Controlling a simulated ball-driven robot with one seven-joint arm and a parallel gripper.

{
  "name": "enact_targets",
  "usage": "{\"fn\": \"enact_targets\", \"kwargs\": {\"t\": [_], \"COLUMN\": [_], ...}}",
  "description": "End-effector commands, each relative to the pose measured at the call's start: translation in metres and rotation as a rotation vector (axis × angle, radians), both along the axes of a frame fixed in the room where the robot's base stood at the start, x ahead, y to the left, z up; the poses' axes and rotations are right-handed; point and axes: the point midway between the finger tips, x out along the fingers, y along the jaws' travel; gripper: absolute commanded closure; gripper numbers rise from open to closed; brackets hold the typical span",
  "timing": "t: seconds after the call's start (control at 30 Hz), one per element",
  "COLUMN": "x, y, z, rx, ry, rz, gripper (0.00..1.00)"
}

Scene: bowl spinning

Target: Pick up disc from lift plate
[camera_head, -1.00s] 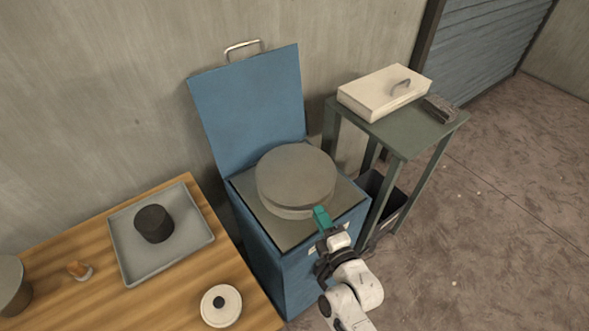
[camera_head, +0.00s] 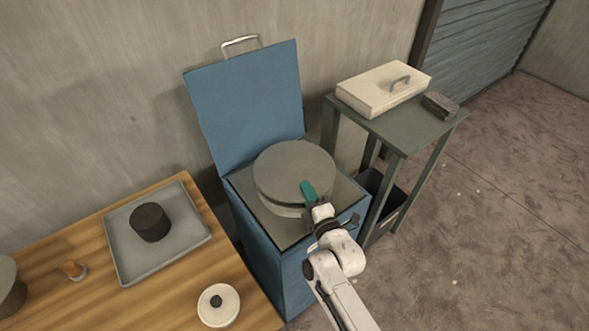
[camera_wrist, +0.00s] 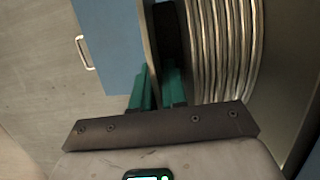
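A round grey disc (camera_head: 285,165) lies as the top piece of a stack on the metal lift plate (camera_head: 247,199) of a blue cabinet. My gripper (camera_head: 308,189) is at the disc's near right edge. One teal finger shows over the disc's top; the other is hidden beneath it. In the wrist view my gripper (camera_wrist: 158,85) has its two fingers apart at the thin edge of the disc (camera_wrist: 151,45), with the grooved metal side of the stack to the right. Firm clamping on the disc does not show.
The raised blue lid (camera_head: 245,105) stands behind the stack. A green side table (camera_head: 405,128) at right holds a pale lidded box (camera_head: 375,88) and a dark block (camera_head: 440,104). A wooden table (camera_head: 185,285) at left holds a tray (camera_head: 125,260), a dark cylinder (camera_head: 149,222) and a white round piece (camera_head: 218,304).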

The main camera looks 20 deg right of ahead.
Motion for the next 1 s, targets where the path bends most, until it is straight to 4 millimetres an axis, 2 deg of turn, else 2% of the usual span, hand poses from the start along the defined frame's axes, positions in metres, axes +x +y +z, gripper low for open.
{"fn": "enact_targets", "kwargs": {"t": [0.13, 0.73, 1.0], "x": [0.000, 0.000, 0.007], "y": [0.000, 0.000, -0.005], "z": [0.000, 0.002, 0.016], "rx": [0.000, 0.000, 0.000], "ry": [0.000, -0.002, -0.003], "rz": [0.000, 0.000, -0.001], "gripper": [1.00, 1.00, 1.00]}}
